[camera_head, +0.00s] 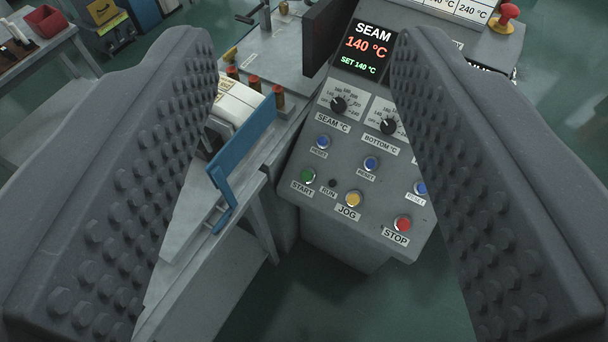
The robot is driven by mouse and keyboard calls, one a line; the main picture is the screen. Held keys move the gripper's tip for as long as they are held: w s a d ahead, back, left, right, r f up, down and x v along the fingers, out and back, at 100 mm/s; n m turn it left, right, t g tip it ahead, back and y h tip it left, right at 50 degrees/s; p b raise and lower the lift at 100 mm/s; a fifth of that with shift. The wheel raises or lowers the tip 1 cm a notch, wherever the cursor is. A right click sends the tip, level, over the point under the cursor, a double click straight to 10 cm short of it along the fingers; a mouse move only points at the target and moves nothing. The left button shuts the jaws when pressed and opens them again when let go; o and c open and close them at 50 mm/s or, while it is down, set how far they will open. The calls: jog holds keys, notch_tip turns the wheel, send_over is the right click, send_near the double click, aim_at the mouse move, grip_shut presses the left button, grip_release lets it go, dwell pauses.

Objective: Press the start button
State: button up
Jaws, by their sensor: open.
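The green start button (307,176) sits at the lower left of the grey control panel (325,210), above a label reading START. A small dark RUN lamp (332,183) is just to its right. My gripper (308,110) is open, with one studded dark finger on each side of the view and nothing between them. The panel shows in the gap between the fingers, beyond them, and I see no contact with it. The right finger hides part of the panel's right side.
Near the start button are a yellow JOG button (353,199), a red STOP button (403,223) and blue reset buttons (323,142). A display (368,48) reads SEAM 140 °C. A blue guard (243,142) stands left of the panel. A red mushroom knob (508,14) is at upper right.

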grip_shut()
jog(key=shift+w, duration=0.1)
dwell(1.4)
